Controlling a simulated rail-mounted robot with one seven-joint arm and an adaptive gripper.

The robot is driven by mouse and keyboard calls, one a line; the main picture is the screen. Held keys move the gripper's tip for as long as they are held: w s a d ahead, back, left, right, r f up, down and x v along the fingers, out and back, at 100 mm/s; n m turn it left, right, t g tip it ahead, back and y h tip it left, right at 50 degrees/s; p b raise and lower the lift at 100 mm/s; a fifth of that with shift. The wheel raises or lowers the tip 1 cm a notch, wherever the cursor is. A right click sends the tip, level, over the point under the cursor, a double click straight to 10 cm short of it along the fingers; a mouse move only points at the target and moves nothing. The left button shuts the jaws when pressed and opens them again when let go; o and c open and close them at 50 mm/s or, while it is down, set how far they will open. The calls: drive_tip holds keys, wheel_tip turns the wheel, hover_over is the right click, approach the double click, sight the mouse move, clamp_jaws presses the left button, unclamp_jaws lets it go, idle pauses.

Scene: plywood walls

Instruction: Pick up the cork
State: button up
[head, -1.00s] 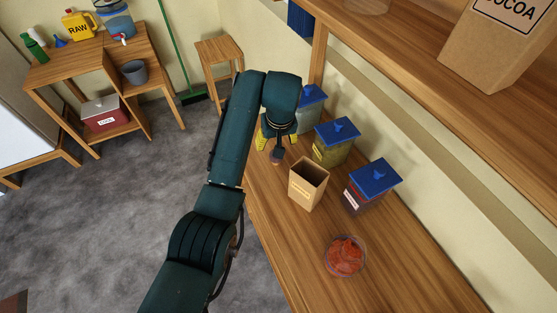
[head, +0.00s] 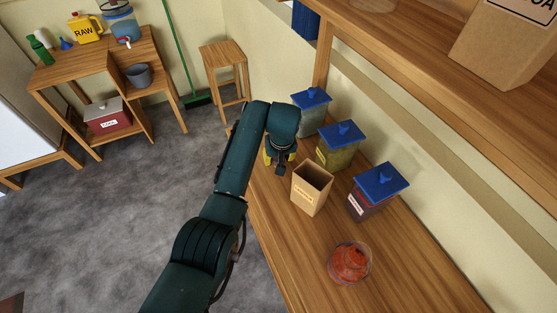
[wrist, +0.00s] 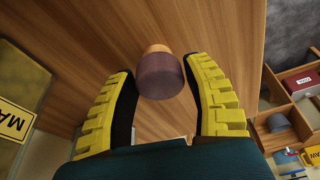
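The cork (wrist: 160,76) shows in the wrist view as a short round piece with a dark purple-brown part and a lighter tan end, by the wooden counter. My gripper (wrist: 161,66) is open, with one yellow finger on each side of the cork. The right finger is very close to the cork; I cannot tell whether it touches. A narrow gap shows at the left finger. In the head view my gripper (head: 280,160) is low over the counter, left of the lidded canisters, and mostly hides the cork.
An open cardboard box (head: 311,188) stands close to my gripper on the counter (head: 385,265). Blue-lidded canisters (head: 340,145) line the wall side. A bowl of red stuff (head: 349,262) sits nearer. A shelf (head: 430,75) overhangs on the right.

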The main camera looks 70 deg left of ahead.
drive_tip(key=c, duration=0.4)
drive_tip(key=shift+c, duration=0.2)
